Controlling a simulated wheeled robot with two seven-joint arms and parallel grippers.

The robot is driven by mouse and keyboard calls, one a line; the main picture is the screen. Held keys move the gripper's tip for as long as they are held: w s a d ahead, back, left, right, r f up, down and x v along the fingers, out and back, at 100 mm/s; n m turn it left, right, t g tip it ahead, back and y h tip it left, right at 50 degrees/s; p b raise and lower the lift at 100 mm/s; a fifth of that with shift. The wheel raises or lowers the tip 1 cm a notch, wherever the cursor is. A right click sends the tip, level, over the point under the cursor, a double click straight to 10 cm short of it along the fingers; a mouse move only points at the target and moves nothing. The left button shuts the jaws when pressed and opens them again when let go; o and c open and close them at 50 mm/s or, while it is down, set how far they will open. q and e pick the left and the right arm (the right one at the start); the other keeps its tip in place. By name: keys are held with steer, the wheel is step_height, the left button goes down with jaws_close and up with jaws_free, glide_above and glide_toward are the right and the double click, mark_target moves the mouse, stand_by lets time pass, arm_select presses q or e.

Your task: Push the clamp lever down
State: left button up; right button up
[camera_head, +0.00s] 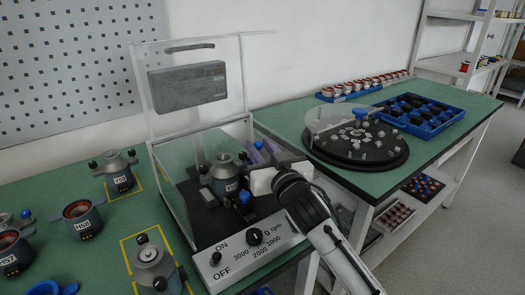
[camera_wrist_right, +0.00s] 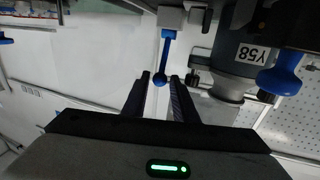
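The clamp lever (camera_wrist_right: 167,52) is a blue rod with a round ball end, coming from a white block in the right wrist view. Its ball lies at the gap between the two dark fingers of my right gripper (camera_wrist_right: 161,84). The fingers are apart, with space beside the ball; contact cannot be told. My left gripper is not in view.
The box's clear lid (camera_head: 190,112) stands raised. A control panel (camera_head: 250,250) with a knob and ON/OFF switch is in front. More stators (camera_head: 83,220) stand on the green table at left. A round black turntable (camera_head: 355,150) and blue tray (camera_head: 432,126) are at right.

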steer(key=v, duration=1)
steer(key=shift+s+d, duration=0.1)
